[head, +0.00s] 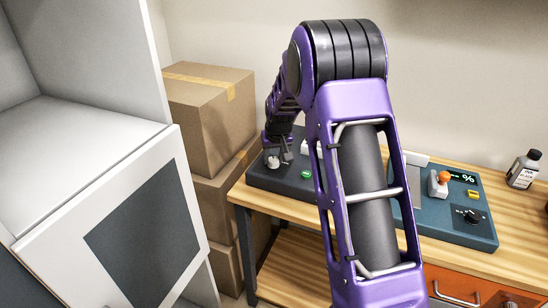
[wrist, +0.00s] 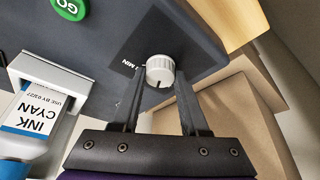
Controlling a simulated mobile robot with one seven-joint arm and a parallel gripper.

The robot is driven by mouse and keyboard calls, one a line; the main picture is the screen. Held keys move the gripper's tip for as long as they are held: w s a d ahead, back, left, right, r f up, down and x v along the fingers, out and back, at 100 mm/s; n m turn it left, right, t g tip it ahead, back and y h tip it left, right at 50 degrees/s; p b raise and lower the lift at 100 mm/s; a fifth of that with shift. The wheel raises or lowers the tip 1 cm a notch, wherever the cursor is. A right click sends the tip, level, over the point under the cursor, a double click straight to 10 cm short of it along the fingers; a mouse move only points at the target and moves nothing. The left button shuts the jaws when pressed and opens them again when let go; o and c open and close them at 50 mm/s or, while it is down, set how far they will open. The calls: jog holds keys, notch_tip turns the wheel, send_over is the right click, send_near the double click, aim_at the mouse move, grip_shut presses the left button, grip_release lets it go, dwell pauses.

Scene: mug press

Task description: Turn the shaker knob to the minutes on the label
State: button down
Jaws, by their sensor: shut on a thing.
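The white ribbed shaker knob (wrist: 160,70) sits on the dark shaker panel (wrist: 105,40), with a dark pointer mark facing the gripper side. Print reading MIN is beside it; the digit there is unclear. My gripper (wrist: 160,78) is shut on the knob, one finger on each side. In the head view my gripper (head: 280,150) is small at the shaker's left end (head: 262,182). A cyan ink bottle (wrist: 28,112) stands in a white holder (wrist: 60,72); its label reads INK CYAN and USE BY 03/27. I see no minutes on the visible part.
A green GO button (wrist: 68,8) is on the shaker, also in the head view (head: 307,174). Stacked cardboard boxes (head: 208,115) stand left of the wooden bench. My arm hides the middle.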

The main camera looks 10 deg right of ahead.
jog(key=m+h, duration=0.1)
jog(key=m, duration=0.1)
jog(key=m+p, duration=0.1)
jog(key=m, duration=0.1)
jog(key=shift+a+h, duration=0.2)
jog(key=shift+h, duration=0.2)
jog(key=m+g+h, duration=0.1)
jog(key=m, duration=0.3)
jog(key=shift+p, duration=0.4)
jog(key=m, duration=0.2)
jog(key=m+g+h+p, duration=0.1)
jog(key=m, duration=0.1)
jog(key=shift+w+a+m, duration=0.1)
jog(key=shift+w+m, duration=0.05)
jog(key=shift+m, duration=0.15)
jog(key=shift+m+g+p, duration=0.3)
jog(key=shift+m+g, duration=0.5)
jog(key=shift+m, duration=0.7)
jog(key=shift+h, duration=0.3)
jog(key=shift+c, duration=2.1)
grip_release()
